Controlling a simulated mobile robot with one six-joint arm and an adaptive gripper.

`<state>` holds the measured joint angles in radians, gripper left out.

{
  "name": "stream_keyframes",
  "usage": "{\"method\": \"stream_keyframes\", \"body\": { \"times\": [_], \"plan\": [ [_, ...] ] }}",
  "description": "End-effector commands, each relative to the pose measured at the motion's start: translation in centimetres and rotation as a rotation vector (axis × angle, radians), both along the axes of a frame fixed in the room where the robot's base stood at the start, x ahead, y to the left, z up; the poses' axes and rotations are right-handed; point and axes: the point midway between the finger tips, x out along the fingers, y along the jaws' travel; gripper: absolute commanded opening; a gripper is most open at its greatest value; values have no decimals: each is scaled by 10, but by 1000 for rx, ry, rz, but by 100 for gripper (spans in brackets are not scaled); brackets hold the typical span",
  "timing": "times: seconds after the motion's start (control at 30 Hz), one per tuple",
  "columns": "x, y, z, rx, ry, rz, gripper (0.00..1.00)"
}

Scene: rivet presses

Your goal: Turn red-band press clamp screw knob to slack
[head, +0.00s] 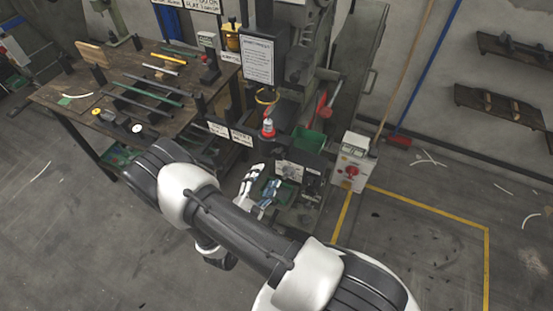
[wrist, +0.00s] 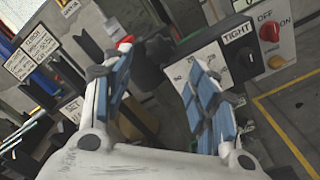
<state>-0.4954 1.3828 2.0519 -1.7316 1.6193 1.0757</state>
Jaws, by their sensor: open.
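My gripper (wrist: 158,60) is open in the wrist view, its two blue-padded fingers spread. In the head view my gripper (head: 262,188) is at the front of the press, low beside its white label plates. A dark, rounded part (wrist: 153,58) shows between and beyond the fingertips; I cannot tell whether it is the clamp screw knob or whether the fingers touch it. A white plate marked TIGHT (wrist: 238,34) is just right of the right finger, with a dark part (wrist: 243,65) below it.
A workbench (head: 60,100) with rods stands left.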

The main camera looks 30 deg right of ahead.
Motion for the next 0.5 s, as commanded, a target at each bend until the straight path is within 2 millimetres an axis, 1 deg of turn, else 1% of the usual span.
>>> {"method": "stream_keyframes", "body": {
  "times": [0.03, 0.2, 0.33, 0.5],
  "plan": [
    [6, -12, -1, 1, -2, -8, 54],
    [29, -40, -1, 1, -2, -8, 54],
    [42, -57, -1, 1, -1, -6, 54],
    [54, -70, 0, 1, -1, -3, 54]
  ]
}}
